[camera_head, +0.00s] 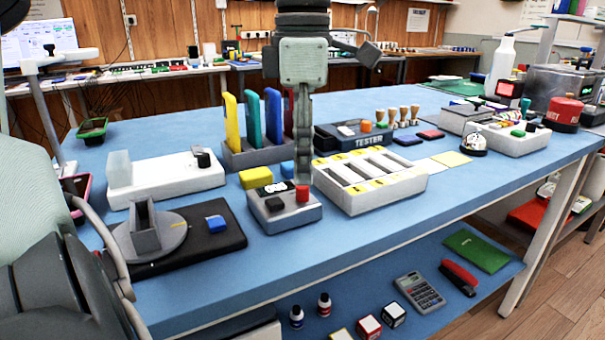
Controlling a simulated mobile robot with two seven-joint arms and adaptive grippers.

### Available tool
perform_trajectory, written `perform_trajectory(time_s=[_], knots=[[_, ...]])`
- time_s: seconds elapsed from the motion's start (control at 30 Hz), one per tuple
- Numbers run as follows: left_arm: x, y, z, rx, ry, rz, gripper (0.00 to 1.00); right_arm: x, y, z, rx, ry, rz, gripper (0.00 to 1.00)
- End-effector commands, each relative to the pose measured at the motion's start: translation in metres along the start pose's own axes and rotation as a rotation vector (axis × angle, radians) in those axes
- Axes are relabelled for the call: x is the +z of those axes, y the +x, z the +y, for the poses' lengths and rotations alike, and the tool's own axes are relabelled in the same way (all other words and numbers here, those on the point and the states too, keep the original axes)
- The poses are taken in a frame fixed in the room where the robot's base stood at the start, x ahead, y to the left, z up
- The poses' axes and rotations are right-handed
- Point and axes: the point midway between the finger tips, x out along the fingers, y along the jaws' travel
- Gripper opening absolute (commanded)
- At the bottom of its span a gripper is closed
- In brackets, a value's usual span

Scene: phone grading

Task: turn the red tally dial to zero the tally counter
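The tally counter (284,218) is a small grey box near the front middle of the blue table. It has a dark display strip with white markings on top, a black knob (274,204) and the red tally dial (302,193) at its right. My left gripper (303,180) points straight down over the counter, its fingertips at the top of the red dial. The fingers line up in this view, so their opening is hidden. Whether they touch the dial cannot be told. My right gripper is not in view.
A white slotted tray (372,187) stands close right of the counter. A yellow block (256,177) and a rack of coloured panels (250,155) stand behind it. A black plate with a grey stand (195,240) lies to the left. The table (370,240) is bare in front.

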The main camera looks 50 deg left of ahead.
Motion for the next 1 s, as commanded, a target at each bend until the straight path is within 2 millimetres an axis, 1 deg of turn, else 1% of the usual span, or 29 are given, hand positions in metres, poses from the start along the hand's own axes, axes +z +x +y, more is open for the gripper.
perform_trajectory(time_s=[0.03,0.2,0.3,0.4,0.5,0.6,1.0], knots=[[0.001,-0.013,0.001,0.006,-0.001,-0.003,0.37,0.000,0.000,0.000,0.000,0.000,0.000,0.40],[0.000,-0.049,0.001,0.004,-0.001,-0.002,0.37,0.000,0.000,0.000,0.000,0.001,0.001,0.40],[0.000,-0.066,0.000,0.003,-0.001,-0.002,0.37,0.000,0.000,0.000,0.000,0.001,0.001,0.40],[0.000,-0.078,0.000,0.003,0.000,-0.001,0.37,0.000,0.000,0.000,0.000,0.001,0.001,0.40],[0.000,-0.084,0.000,0.001,0.000,-0.001,0.37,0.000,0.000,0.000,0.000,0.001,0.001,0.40],[0.000,-0.086,0.000,0.000,0.001,-0.001,0.37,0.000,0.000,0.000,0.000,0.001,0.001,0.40],[0.000,-0.086,0.000,0.000,0.001,-0.001,0.37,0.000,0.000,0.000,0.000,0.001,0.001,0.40]])
